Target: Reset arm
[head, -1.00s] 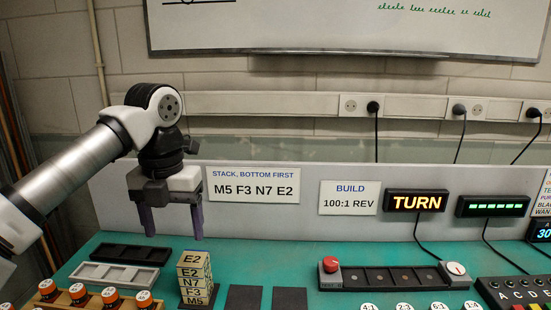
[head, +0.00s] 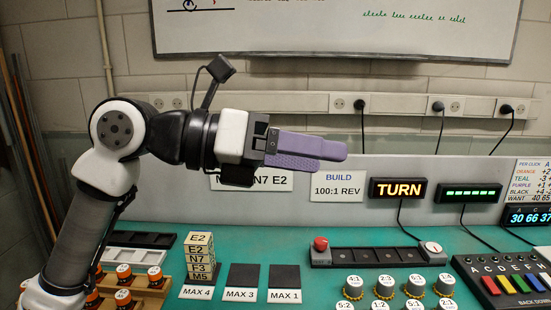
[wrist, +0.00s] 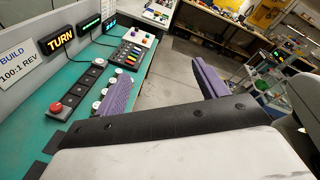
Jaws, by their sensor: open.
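My gripper (head: 318,152) is held level above the bench, with its purple fingers pointing right, in front of the back panel. In the wrist view its two fingers (wrist: 160,85) stand wide apart with nothing between them. My arm bends at the elbow on the left and runs out sideways to the gripper. The gripper hides part of the stack-order sign (head: 276,181).
The MAX 3 (head: 241,278) and MAX 1 (head: 286,278) pads are empty. A rail with a red knob (head: 376,255), several round parts and a coloured-key box (head: 511,279) lie right.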

